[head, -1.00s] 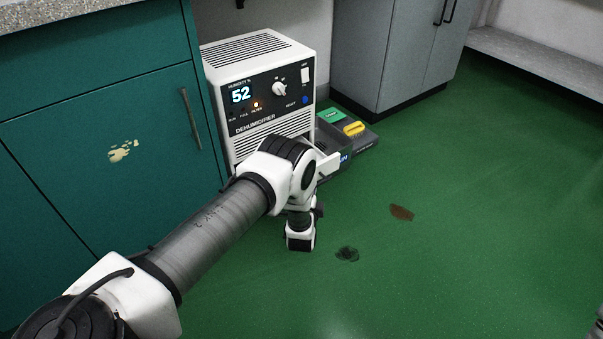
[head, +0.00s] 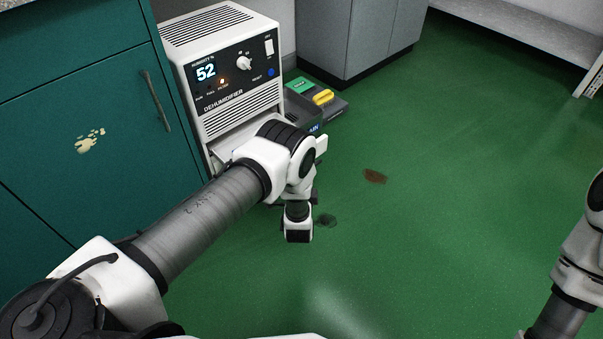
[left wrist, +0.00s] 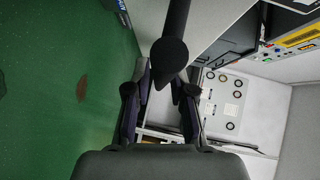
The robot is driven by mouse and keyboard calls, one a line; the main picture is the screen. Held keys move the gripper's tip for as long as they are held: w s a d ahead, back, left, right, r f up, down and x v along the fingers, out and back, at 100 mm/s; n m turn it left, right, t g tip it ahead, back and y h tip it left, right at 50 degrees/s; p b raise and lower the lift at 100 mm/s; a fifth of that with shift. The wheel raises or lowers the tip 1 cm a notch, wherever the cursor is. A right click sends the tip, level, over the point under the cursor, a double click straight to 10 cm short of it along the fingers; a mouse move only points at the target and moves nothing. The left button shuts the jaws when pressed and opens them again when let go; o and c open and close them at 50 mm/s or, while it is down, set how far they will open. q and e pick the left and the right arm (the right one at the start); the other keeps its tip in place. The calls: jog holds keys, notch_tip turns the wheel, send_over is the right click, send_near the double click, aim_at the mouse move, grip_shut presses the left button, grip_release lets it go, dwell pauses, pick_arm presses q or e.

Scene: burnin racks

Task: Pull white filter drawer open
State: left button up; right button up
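The white dehumidifier (head: 224,75) stands against the teal cabinet in the head view. Below its vents the white filter drawer (head: 226,143) juts out at the front, partly hidden behind my left arm. In the left wrist view a white face (left wrist: 215,18), likely the drawer front, carries a dark bar handle (left wrist: 176,22). The handle's rounded end lies between the fingertips of my left gripper (left wrist: 162,88), which look closed about it. In the head view my left gripper (head: 298,234) points down above the floor. Only links of my right arm show; its gripper is outside the picture.
A grey cabinet (head: 355,40) stands behind. The green floor (head: 430,190) is open to the right, with a brown stain (head: 375,176) and a dark spot.

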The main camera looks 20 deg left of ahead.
dwell(0.3)
pick_arm(q)
jog(key=v, duration=1.2)
